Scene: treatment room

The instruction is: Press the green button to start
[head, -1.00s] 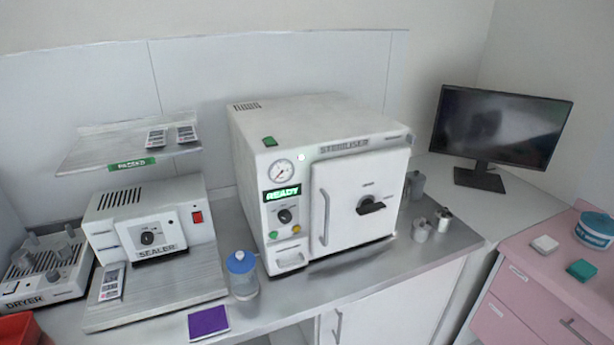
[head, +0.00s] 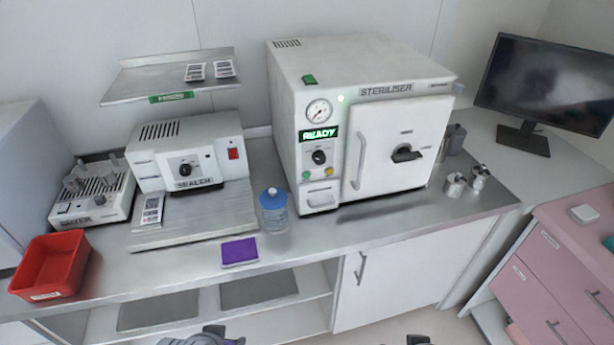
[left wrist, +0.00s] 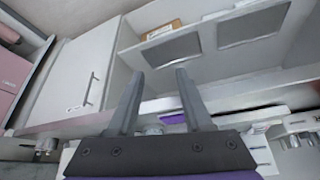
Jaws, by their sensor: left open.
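The white steriliser (head: 375,75) stands on the steel counter in the head view, door shut, green display (head: 319,134) reading READY. Low on its front panel, below a black knob (head: 318,157), are a small green button (head: 306,175) and a yellow button (head: 328,171). Dark parts of my arms show at the head view's bottom edge, well below the buttons. My right gripper's fingers do not show.
A blue-capped bottle (head: 273,211) and a purple pad (head: 240,251) stand before the steriliser's left side. A sealer (head: 190,150), dryer (head: 92,197) and red tray (head: 50,265) are at left. Metal pots (head: 455,184) and a monitor (head: 548,82) are at right.

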